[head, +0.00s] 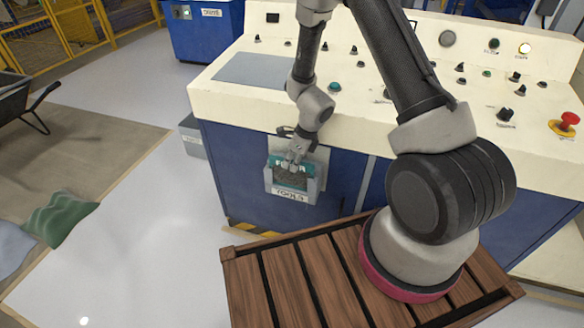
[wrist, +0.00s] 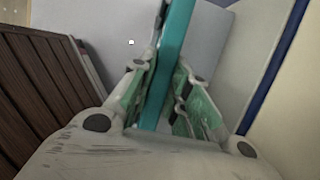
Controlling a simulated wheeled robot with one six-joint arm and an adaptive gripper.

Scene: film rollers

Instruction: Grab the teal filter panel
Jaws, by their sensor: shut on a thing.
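The teal filter panel (head: 283,161) stands in a grey holder (head: 290,194) marked TOOLS on the front of the blue and cream console. Only its upper part shows above the holder's front wall. My gripper (head: 292,165) reaches down to its top edge. In the wrist view the panel (wrist: 168,70) is a teal strip seen edge-on between the fingers of my gripper (wrist: 165,88), which are shut on it. The panel's lower end is hidden.
The console top (head: 351,88) carries several knobs and a red stop button (head: 565,124). A slatted wooden platform (head: 290,283) lies under my arm's base. A dark wheelbarrow (head: 22,98) and a green cloth (head: 62,217) are at the left. The pale floor (head: 150,240) between is clear.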

